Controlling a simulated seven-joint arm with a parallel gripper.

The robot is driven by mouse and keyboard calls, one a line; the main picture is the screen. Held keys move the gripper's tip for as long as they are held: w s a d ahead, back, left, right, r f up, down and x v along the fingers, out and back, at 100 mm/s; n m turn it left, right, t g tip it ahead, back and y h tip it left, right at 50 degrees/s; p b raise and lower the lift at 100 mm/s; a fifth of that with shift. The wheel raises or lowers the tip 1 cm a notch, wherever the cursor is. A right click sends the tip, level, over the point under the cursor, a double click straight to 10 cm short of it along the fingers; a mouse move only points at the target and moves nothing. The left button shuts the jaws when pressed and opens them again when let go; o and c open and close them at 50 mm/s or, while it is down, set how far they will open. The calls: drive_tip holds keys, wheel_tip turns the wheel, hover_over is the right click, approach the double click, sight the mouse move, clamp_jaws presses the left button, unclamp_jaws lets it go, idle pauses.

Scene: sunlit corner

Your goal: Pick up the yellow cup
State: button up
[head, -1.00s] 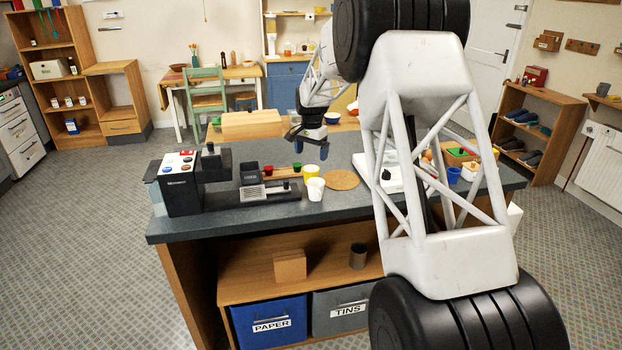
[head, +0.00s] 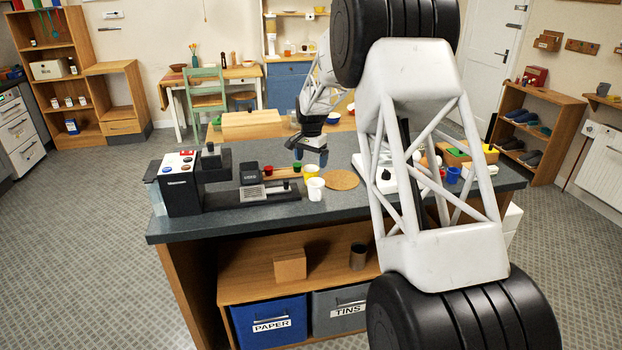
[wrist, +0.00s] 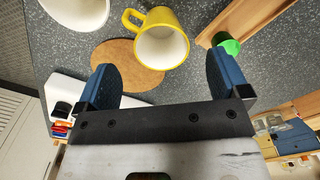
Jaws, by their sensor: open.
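The yellow cup (head: 311,171) stands on the dark counter behind a white cup (head: 315,189). In the wrist view the yellow cup (wrist: 161,38) shows its white inside and a handle at its left, just beyond the fingertips and between their lines. My gripper (head: 311,157) is above the counter, close to the yellow cup, with blue fingers pointing down. In the wrist view my gripper (wrist: 165,75) is open with nothing between its fingers. The cup is apart from both fingers.
The white cup also shows at the wrist view's upper left (wrist: 78,12). A round cork mat (head: 342,179) lies right of the cups. A wooden board with a green-topped item (wrist: 228,43) is close to one finger. A coffee machine (head: 182,184) stands at the left.

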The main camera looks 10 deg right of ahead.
sight(310, 170)
drive_tip(key=shift+f, duration=0.15)
drive_tip(key=shift+a+f, duration=0.1)
drive_tip(key=shift+f, duration=2.35)
drive_tip(key=shift+c, duration=0.4)
drive_tip(key=c, duration=0.9)
drive_tip(key=shift+r, duration=0.2)
drive_tip(key=shift+c, duration=0.2)
wheel_tip(310, 170, up, 10)
drive_tip(key=shift+f, duration=0.15)
drive_tip(key=s+a+n, duration=0.2)
drive_tip(key=a+n, duration=0.4)
drive_tip(key=a, duration=0.4)
drive_tip(key=s+a+r+n, duration=0.1)
drive_tip(key=s+a+n, duration=0.2)
drive_tip(key=a+n, duration=0.3)
drive_tip(key=a, duration=0.5)
drive_tip(key=shift+r, duration=0.25)
